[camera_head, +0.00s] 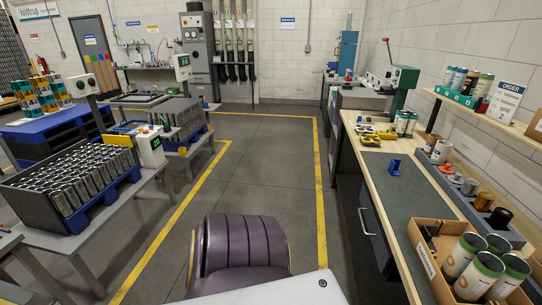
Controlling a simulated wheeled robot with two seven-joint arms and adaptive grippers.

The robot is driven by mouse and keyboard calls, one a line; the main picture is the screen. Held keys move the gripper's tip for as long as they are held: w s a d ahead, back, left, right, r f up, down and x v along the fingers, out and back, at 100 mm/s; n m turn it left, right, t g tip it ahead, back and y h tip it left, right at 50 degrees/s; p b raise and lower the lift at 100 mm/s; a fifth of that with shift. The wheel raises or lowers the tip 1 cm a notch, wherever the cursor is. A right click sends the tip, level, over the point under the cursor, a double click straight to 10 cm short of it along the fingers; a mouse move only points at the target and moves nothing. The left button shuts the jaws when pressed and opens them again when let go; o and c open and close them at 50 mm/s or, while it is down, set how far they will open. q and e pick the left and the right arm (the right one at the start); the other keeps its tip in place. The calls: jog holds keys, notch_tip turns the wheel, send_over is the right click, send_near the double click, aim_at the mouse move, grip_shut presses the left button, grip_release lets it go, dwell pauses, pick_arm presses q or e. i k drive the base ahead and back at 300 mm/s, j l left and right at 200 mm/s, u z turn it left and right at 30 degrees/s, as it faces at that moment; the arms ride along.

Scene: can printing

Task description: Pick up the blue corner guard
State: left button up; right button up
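A small blue piece (394,167), which looks like the corner guard, rests on the dark green mat (392,213) of the long workbench at the right. It is toward the far end of the mat, with bare mat around it. Nothing is touching it from above. It is small in the picture, so its exact shape is hard to make out. Neither my left nor my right gripper is in view.
Yellow tools (368,134) lie beyond the mat. A cardboard box (431,272) of cans is at the bench's near end. At left, a crate of cans (35,207) stands on a table. The aisle floor is clear.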

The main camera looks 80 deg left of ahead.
aim_at(394, 165)
jog(key=u, duration=1.45)
